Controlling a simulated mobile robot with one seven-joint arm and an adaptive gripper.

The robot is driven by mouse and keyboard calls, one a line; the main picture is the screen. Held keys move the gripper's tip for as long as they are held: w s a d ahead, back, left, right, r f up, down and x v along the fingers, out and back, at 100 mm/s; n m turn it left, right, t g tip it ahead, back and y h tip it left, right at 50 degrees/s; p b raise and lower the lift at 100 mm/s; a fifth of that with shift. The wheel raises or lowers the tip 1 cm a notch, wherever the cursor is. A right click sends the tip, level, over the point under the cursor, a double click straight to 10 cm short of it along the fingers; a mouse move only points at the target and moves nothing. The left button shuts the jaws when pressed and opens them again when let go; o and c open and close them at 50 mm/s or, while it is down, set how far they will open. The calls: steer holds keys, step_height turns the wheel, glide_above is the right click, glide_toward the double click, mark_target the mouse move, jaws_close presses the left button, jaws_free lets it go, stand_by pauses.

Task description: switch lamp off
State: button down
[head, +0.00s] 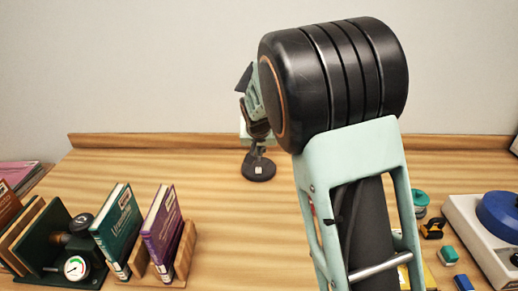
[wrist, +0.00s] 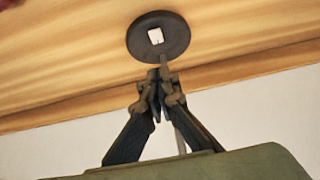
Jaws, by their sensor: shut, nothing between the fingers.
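The lamp's round dark base (head: 247,174) stands on the wooden table beyond my arm, with a small white switch (head: 258,169) on top. The base also shows in the wrist view (wrist: 139,44), with the pale switch (wrist: 155,36) facing up. A thin stem (wrist: 180,141) rises from the base behind my fingers. My gripper (wrist: 160,76) is shut and empty, its tips pointing toward the base and short of the switch in the picture. The exact gap is unclear. In the head view I cannot clearly tell the lamp's upper part from my gripper.
Teal (head: 117,228) and purple (head: 160,228) books stand in a wooden rack at the left, beside a pressure gauge (head: 75,267). A white device with a blue disc (head: 498,212) and small items are at the right. A raised ledge (head: 160,141) runs along the back.

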glide_above(259, 171)
steer(key=f, duration=0.5)
steer(key=shift+s, duration=0.2)
steer(key=shift+s+f+p, duration=0.15)
steer(key=shift+f, duration=0.45)
steer(key=shift+s+f+p, duration=0.15)
steer(key=shift+f, duration=0.45)
steer(key=shift+s+f, duration=0.1)
steer(key=shift+f, duration=0.45)
steer(key=shift+s+f+b, duration=0.2)
steer(key=shift+f+b, duration=0.35)
steer(key=shift+b, duration=0.3)
steer(key=shift+r, duration=0.15)
steer(key=shift+w+r, duration=0.1)
